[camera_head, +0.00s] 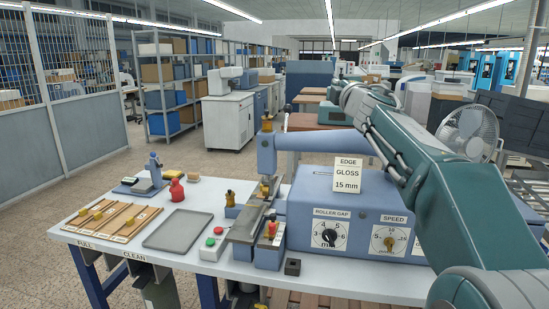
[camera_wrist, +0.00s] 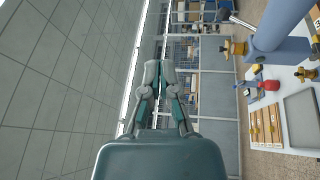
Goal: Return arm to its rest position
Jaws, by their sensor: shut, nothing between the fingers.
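My gripper (camera_wrist: 158,68) shows in the wrist view, with its grey and teal fingers together and nothing between them. It points out into the open room, clear of the table and its machine. In the head view my teal arm rises from the lower right and reaches away above the blue machine (camera_head: 370,200). The gripper itself cannot be made out clearly there. The machine has a sign reading EDGE GLOSS 15 mm (camera_head: 347,175) on top and ROLLER GAP (camera_head: 329,235) and SPEED (camera_head: 389,238) dials in front.
The white table (camera_head: 340,276) holds a grey tray (camera_head: 178,229), wooden strips (camera_head: 113,220), a red bottle (camera_head: 177,190) and a button box (camera_head: 214,244). A blue post and arm (camera_head: 310,142) stands by the machine. A fan (camera_head: 468,132) stands behind at right.

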